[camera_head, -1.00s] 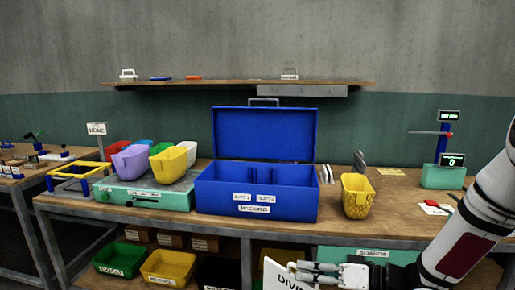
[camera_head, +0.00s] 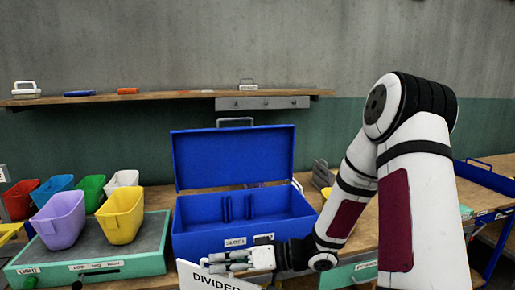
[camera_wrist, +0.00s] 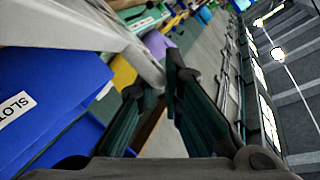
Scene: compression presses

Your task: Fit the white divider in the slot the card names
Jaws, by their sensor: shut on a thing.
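The white divider (camera_head: 212,280), a flat panel marked "DIVIDER", is in my gripper (camera_head: 212,263) at the bottom of the head view, in front of the blue case. My gripper is shut on it; its lower part is cut off by the frame edge. In the wrist view the divider (camera_wrist: 95,28) shows as a pale panel running up-left from my fingers (camera_wrist: 165,85). The blue case (camera_head: 200,243) stands open on the bench, lid up, with upright ribs inside. Slot labels (camera_head: 235,242) are on its front; a label reading "SLOT" (camera_wrist: 14,108) shows in the wrist view. I cannot make out the card.
A green-edged platform (camera_head: 90,265) left of the case carries a purple bin (camera_head: 60,220) and a yellow bin (camera_head: 121,215), with more coloured bins behind. A shelf (camera_head: 150,97) runs along the wall above. Upright grey plates (camera_head: 322,174) stand right of the case.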

